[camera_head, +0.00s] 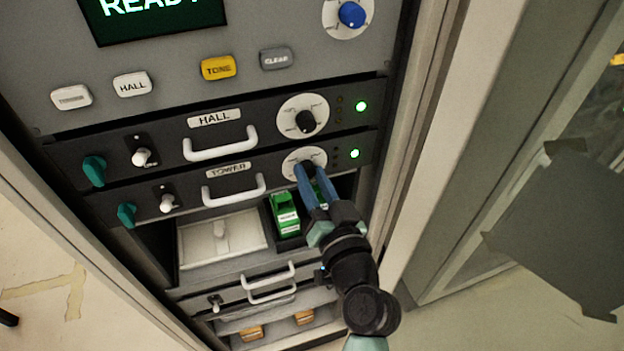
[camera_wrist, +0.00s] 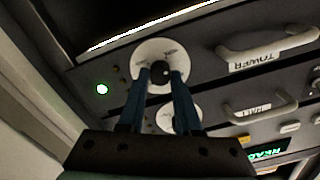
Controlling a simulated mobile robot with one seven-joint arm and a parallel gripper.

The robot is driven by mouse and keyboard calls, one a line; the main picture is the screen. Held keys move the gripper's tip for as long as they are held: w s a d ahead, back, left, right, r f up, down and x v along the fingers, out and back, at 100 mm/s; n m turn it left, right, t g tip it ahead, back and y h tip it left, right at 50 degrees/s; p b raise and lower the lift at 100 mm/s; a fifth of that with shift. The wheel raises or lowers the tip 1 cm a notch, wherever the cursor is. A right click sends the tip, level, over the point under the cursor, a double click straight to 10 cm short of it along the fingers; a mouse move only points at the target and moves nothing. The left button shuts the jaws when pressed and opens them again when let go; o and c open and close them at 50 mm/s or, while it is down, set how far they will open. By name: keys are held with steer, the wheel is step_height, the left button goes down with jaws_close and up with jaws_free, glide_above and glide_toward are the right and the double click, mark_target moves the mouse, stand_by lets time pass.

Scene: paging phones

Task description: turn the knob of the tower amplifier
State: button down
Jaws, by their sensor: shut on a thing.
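The tower amplifier (camera_head: 262,164) is the lower of two dark rack panels in the head view, labelled TOWER, with a white handle and a lit green light. Its black knob (camera_wrist: 160,71) sits on a white round dial (camera_wrist: 139,62) in the wrist view. My gripper (camera_head: 308,170) reaches up from the lower right, its two blue fingers shut on the knob, one on each side. In the head view the fingers hide most of the knob. The wrist view shows the fingertips (camera_wrist: 162,80) at the knob's sides.
The hall amplifier (camera_head: 220,136) with its own black knob (camera_head: 306,121) is just above. Teal knobs and white toggles are at the left of both panels. A green box (camera_head: 285,213) stands in the open bay below, beside my fingers. The cabinet's right frame (camera_head: 410,130) is close to my arm.

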steer(key=m, duration=0.6)
steer(key=shift+d, duration=0.1)
steer(key=m+p, duration=0.1)
steer(key=m, duration=0.5)
steer(key=shift+f+m+p, duration=0.15)
steer(key=shift+m+p, duration=0.15)
steer(key=shift+m, duration=0.1)
steer(key=c, duration=0.6)
jaws_free()
steer(key=b+v, duration=0.4)
steer(key=v, duration=0.9)
